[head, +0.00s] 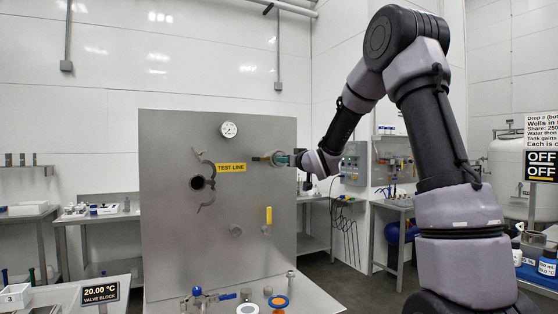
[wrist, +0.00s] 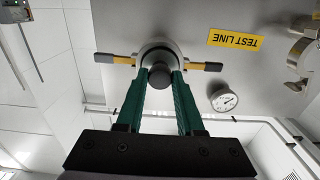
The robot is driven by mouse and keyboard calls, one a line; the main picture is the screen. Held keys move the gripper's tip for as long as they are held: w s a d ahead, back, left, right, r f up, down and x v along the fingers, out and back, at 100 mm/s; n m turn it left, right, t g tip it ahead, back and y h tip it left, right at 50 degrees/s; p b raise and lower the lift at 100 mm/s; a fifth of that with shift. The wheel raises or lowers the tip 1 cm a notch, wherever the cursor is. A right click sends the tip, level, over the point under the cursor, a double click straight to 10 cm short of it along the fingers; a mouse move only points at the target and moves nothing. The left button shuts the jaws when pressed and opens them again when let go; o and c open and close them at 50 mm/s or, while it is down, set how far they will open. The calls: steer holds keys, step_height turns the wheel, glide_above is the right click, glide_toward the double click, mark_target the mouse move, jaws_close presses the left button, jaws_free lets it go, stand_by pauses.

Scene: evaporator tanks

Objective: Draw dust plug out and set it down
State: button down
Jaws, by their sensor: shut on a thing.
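The dust plug (wrist: 159,77) is a dark round-ended piece at the metal coupling (wrist: 158,54) on the upright steel panel (head: 180,255). Two yellow levers (wrist: 122,60) with dark tips stick out from either side of the coupling. My gripper (wrist: 160,80) has its green fingers closed on the plug from both sides. In the head view my gripper (head: 288,160) reaches the panel from the right, beside the yellow TEST LINE label (head: 231,167), and hides most of the plug. How deep the plug sits in the coupling cannot be told.
A gauge (head: 229,129) and an open clamped port (head: 197,183) are on the panel. A yellow handle (head: 269,215) projects below. The ledge holds a blue valve (head: 197,292), a white ring (head: 247,309), an orange ring (head: 279,301) and small metal fittings (head: 291,277). Its right part looks clear.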

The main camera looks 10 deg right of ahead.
steer(key=shift+v, duration=1.4)
steer(key=v, duration=0.6)
stand_by(0.4)
